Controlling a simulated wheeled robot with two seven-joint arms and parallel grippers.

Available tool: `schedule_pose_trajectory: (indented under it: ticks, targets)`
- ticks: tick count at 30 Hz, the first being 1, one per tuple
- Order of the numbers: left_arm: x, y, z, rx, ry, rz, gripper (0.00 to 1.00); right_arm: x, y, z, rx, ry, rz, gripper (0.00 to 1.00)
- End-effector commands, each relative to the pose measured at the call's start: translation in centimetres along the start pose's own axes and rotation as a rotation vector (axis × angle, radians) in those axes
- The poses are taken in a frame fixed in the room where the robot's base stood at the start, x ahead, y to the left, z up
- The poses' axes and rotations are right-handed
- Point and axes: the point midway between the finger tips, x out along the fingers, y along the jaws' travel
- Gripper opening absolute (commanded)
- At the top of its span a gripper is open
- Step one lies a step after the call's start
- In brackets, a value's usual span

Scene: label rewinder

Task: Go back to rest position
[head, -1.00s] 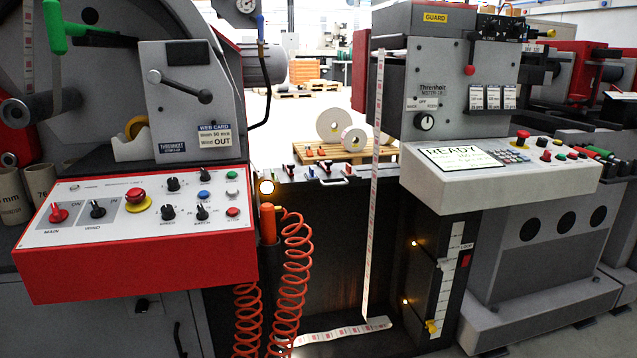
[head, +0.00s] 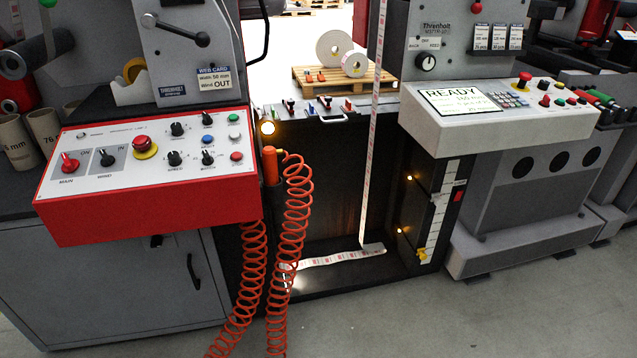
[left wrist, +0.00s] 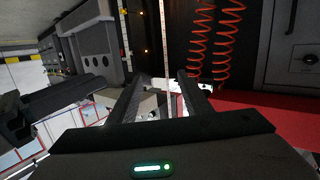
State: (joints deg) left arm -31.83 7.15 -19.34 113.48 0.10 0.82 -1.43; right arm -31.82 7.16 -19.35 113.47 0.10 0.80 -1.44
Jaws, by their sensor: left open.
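My left gripper (left wrist: 160,80) shows in the left wrist view with its two dark fingers spread apart. Nothing is visibly held between them. Dark and pale shapes lie behind the fingers and are too small to make out. Neither gripper shows in the head view, and my right gripper is in no view. The label rewinder stands ahead: a red-edged control panel (head: 150,165) at left and a control desk (head: 500,118) with a READY screen (head: 458,101) at right. A printed label web (head: 371,130) hangs between them and lies along the bottom of the dark bay.
Orange coiled hoses (head: 292,220) hang in front of the bay and also show in the left wrist view (left wrist: 229,40). A wooden pallet (head: 345,85) with white rolls stands behind. The grey floor (head: 400,310) in front is clear apart from the hose ends.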

Motion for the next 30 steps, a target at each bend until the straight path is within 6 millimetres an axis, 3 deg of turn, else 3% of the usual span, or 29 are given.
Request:
schedule_pose_trajectory:
  ticks: [7,15,21,30]
  targets:
    - [-1.4,-3.3,9.3,0.002,-0.376,-0.056,0.45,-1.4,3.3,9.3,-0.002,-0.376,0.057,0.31]
    - [-7.4,-6.4,18.4,-0.029,-0.754,-0.121,0.45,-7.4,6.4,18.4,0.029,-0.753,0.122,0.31]
    - [-11.1,-7.2,21.8,-0.051,-0.909,-0.148,0.45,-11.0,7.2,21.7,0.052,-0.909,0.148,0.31]
    - [-11.8,-7.4,22.7,-0.056,-0.942,-0.154,0.45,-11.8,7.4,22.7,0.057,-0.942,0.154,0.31]
